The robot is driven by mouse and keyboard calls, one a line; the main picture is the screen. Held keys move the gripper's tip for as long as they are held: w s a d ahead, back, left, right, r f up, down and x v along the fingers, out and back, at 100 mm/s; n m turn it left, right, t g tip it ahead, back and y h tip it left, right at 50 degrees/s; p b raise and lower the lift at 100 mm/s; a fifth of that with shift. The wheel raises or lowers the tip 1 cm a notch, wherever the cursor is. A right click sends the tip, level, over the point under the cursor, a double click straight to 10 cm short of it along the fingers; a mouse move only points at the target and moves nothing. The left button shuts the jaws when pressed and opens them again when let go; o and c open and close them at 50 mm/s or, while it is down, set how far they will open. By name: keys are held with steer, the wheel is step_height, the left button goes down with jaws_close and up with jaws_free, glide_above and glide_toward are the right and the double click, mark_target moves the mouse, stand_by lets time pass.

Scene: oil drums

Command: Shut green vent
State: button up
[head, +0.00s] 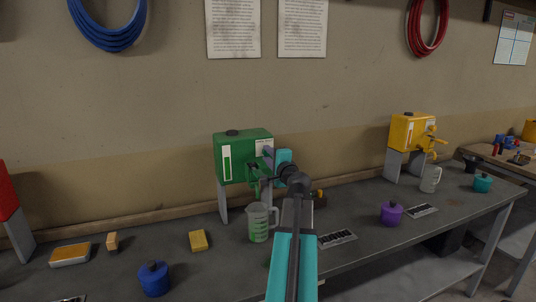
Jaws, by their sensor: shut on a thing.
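The green drum (243,155) stands on a grey stand on the bench, with a black cap on top and a white level strip on its front. My gripper (262,172) is at the drum's front right, shut on a green fitting there. The jaws and wrist cover most of this fitting. I cannot tell whether it is the vent or part of the tap, nor how far it is turned. A clear jug (259,226) with green showing in it stands below the fitting.
A yellow drum (408,133) with its tap and another jug (430,179) stand to the right. Blue (154,279), purple (391,214) and teal (482,183) lidded pots, a yellow sponge (198,241) and a tray (70,254) are on the bench. A red drum (7,190) shows at the left edge.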

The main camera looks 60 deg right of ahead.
steer(key=shift+m, duration=0.6)
steer(key=o, duration=1)
steer(key=shift+o, duration=0.2)
steer(key=shift+s+a, duration=0.1)
steer(key=b+v, duration=1)
steer(key=v, duration=0.3)
steer(key=shift+s, duration=0.15)
